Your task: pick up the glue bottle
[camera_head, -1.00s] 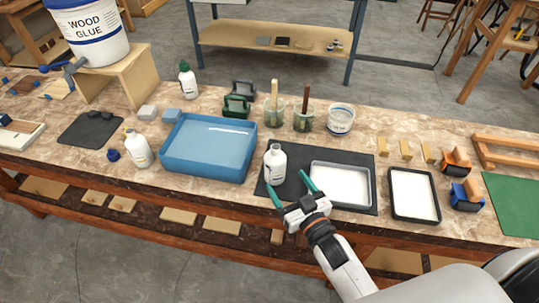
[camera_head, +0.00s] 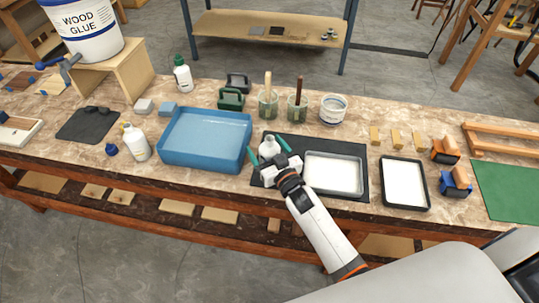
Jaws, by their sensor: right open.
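A white bottle (camera_head: 269,143) stands upright on the dark mat, left of a tray of white liquid. My right gripper (camera_head: 266,147) is open, with one green finger on each side of this bottle; the gripper hides its lower part. I cannot tell whether the fingers touch it. Another white bottle (camera_head: 137,144) with a yellowish tip stands left of the blue tub. A white bottle with a dark green cap (camera_head: 182,74) stands at the back edge of the table. My left gripper is not in view.
The blue tub (camera_head: 190,165) is close left of my right gripper, and the grey-rimmed tray (camera_head: 334,187) close right. Jars with brushes (camera_head: 268,106) stand behind. A wood glue bucket (camera_head: 85,30) sits on a wooden stand at the far left.

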